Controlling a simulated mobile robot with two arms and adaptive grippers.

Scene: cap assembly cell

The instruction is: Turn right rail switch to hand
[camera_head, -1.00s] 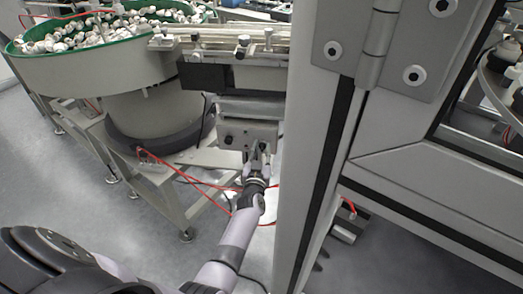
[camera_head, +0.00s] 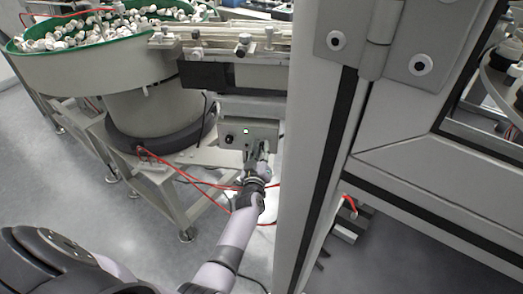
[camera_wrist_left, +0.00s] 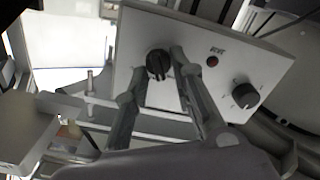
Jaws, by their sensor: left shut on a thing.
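The grey control box (camera_head: 235,130) hangs below the feeder rail. In the left wrist view its pale panel (camera_wrist_left: 190,40) carries two black knobs and a small red round part (camera_wrist_left: 212,61). The right rail switch (camera_wrist_left: 158,64) is the black knob between my left fingertips; the gripper hides it in the head view. The other knob (camera_wrist_left: 245,95) is free and also shows in the head view (camera_head: 229,138). My left gripper (camera_head: 257,150) is shut on the right rail switch; its fingertips (camera_wrist_left: 159,65) lie on either side of it. My right gripper is out of view.
A bowl feeder (camera_head: 95,65) full of white caps stands at the left on a metal stand. A thick frame post (camera_head: 318,150) and panel of a cabinet stand close on the right. Red cables (camera_head: 200,182) run beside my left arm.

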